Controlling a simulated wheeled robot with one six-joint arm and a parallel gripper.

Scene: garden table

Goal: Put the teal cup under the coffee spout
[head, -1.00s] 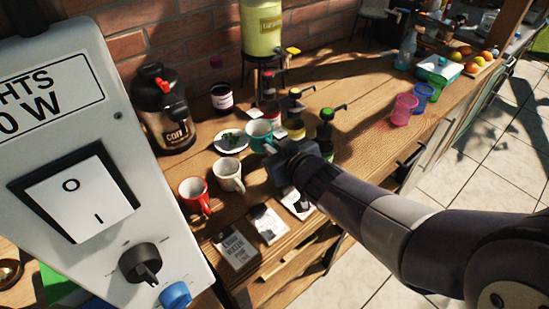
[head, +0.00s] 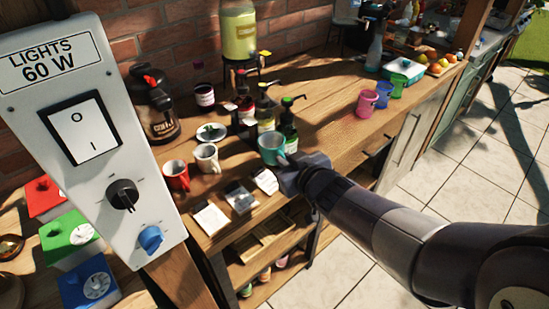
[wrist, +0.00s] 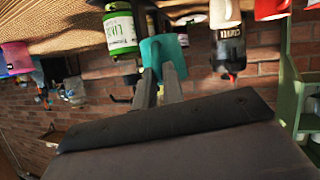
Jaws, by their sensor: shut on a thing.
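The teal cup (head: 271,148) is held upright at my gripper (head: 290,172), close to the front of the wooden counter. In the upside-down wrist view, the gripper fingers (wrist: 159,78) are shut on the teal cup (wrist: 160,49). I cannot tell exactly how high the cup is above the counter. The coffee dispenser (head: 152,105), black with a red top part, stands at the back left by the brick wall. Its spout is too small to make out clearly, and the white control box covers the area to its left.
A red mug (head: 175,176) and a cream mug (head: 207,157) stand between cup and dispenser, with a small plate (head: 211,132) behind. Pump bottles (head: 288,130) stand just behind the cup. Cards (head: 240,200) lie in front. Bare counter (head: 325,125) lies to the right.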

